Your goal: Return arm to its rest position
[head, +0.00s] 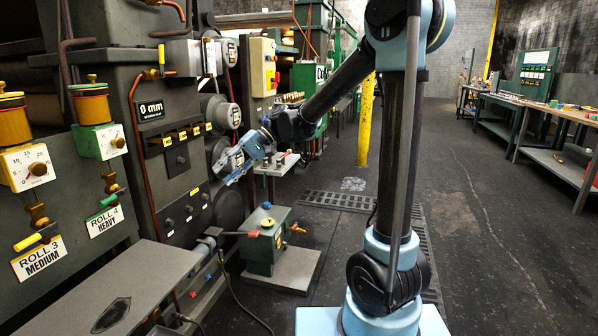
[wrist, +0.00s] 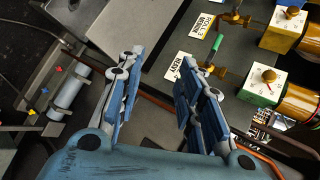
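My gripper (head: 238,163) is at the end of my raised arm, in front of the dark machine panel in the head view. In the wrist view, my gripper (wrist: 152,82) has its two blue-grey fingers spread well apart. Nothing is held between them. The grey flat plate and dark machine face show beyond the fingers. My arm reaches to the left from its column and bends down at the wrist.
The machine (head: 160,120) carries gauges, a "0 mm" plate and several small yellow tags. A green box (head: 262,250) with knobs stands low on a plinth. A grey table (head: 110,290) is at front left. Workbenches (head: 540,110) stand far right; the floor between is open.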

